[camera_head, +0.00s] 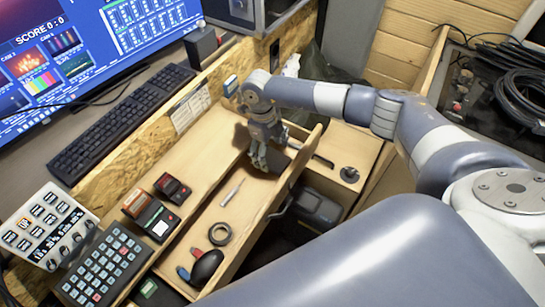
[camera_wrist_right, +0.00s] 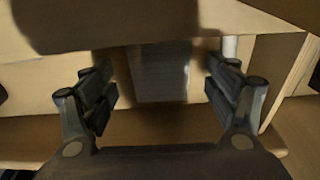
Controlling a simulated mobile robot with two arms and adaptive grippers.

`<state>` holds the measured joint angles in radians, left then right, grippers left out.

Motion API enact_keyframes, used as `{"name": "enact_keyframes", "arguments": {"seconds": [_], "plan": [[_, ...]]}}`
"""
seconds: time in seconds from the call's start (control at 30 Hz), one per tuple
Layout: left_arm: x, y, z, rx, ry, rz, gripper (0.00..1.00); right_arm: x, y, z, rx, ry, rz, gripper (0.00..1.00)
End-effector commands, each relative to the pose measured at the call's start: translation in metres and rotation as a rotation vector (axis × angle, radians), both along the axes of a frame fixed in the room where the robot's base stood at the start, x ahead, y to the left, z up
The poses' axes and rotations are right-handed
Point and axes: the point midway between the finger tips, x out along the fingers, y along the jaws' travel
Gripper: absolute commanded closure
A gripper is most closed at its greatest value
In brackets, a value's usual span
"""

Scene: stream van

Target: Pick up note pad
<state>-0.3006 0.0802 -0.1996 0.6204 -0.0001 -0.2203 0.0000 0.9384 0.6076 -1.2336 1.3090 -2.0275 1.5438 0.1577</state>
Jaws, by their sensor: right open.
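The note pad (camera_wrist_right: 158,72) looks like a dim grey, lined rectangle in the right wrist view, lying in the open wooden drawer. In the head view a dark patch (camera_head: 277,161) beside my right gripper appears to be part of it, mostly hidden by the fingers. My right gripper (camera_head: 259,163) points down into the far end of the drawer. In the wrist view its fingers (camera_wrist_right: 159,88) are spread apart, one on each side of the pad, with no visible contact. My left gripper is not in view.
The drawer (camera_head: 257,212) also holds a pen (camera_head: 231,193), a tape roll (camera_head: 220,233) and a black mouse-like object (camera_head: 207,266). Its wooden walls stand close around my right gripper. A keyboard (camera_head: 118,123), a button panel (camera_head: 101,266) and a monitor are at left.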

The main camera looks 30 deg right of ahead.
Motion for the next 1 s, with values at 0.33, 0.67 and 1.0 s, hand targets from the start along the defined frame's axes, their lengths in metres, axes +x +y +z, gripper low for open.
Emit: {"name": "enact_keyframes", "arguments": {"seconds": [0.33, 0.67, 1.0], "plan": [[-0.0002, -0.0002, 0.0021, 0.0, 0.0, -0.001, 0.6, -0.0018, -0.0011, -0.0148, 0.0, -0.001, 0.001, 0.2], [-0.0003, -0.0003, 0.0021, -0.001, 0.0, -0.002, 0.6, -0.0019, -0.0011, -0.0145, 0.0, -0.001, 0.001, 0.68], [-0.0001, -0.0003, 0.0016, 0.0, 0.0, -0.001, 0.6, -0.0015, -0.0013, -0.0113, 0.0, -0.002, 0.001, 0.68]]}}
